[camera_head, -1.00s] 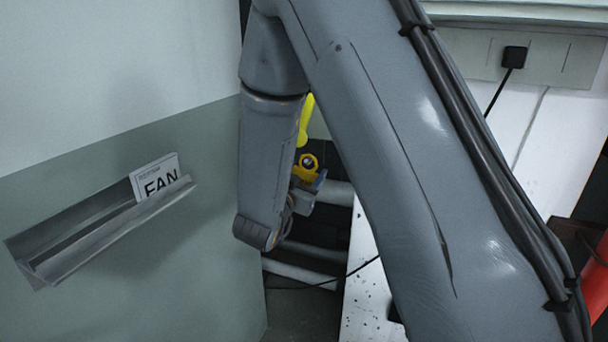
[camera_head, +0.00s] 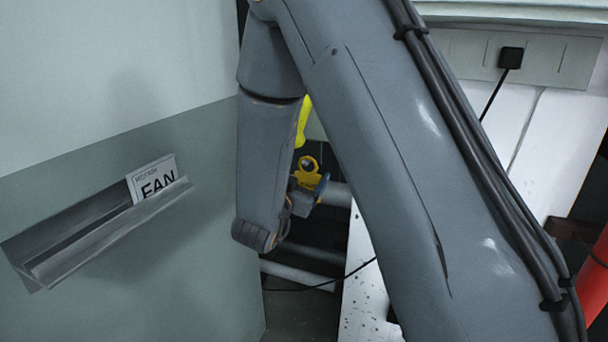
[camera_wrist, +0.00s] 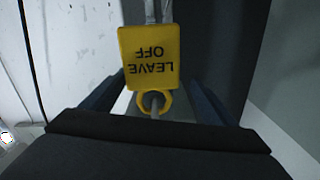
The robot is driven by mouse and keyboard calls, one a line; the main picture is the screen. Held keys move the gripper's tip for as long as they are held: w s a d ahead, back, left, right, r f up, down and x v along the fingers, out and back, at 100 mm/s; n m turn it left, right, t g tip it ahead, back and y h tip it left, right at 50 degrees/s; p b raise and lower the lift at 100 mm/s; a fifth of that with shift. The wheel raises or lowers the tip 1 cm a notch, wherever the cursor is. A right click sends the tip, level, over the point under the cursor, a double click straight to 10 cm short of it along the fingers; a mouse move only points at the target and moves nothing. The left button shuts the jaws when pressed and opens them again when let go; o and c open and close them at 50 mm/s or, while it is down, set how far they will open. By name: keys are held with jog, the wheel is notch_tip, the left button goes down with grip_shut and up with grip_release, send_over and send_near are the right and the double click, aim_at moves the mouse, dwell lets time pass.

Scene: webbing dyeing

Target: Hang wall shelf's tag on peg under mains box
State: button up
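A yellow tag (camera_wrist: 149,54) fills the middle of the wrist view. It reads "LEAVE OFF" upside down and has a yellow ring (camera_wrist: 144,103) on the near side. My gripper (camera_wrist: 155,82) has its two dark fingers apart, one on each side of the tag. I cannot tell whether they press on its edges. A yellow ring piece (camera_head: 308,166) shows at my wrist in the head view. The wall shelf (camera_head: 110,232) is a grey sloped trough at the left, with a white card (camera_head: 154,181) reading "FAN". I cannot make out the mains box or its peg.
A yellow-green object (camera_head: 303,122) shows partly behind my arm. Pale pipes (camera_head: 298,276) run low behind my wrist. A black plug (camera_head: 511,57) with a cable is on a grey strip at upper right. A red object (camera_head: 598,285) stands at the right edge.

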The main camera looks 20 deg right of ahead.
jog(key=b+v, duration=0.2)
jog(key=v, duration=0.5)
jog(key=s+a+f+n+g+y, duration=0.3)
jog(key=f+n+g+y, duration=0.3)
jog(key=f+y, duration=0.4)
jog(key=s+d+f+n+g, duration=0.1)
jog(key=s+d+g, duration=0.2)
jog(key=s, duration=0.6)
jog(key=s+d+f+n+g, duration=0.2)
jog(key=s+d+g, duration=0.1)
jog(key=s, duration=0.6)
jog(key=shift+s+d+n+g+y, duration=0.3)
jog(key=shift+s+d+g, duration=0.05)
jog(key=shift+g, duration=0.45)
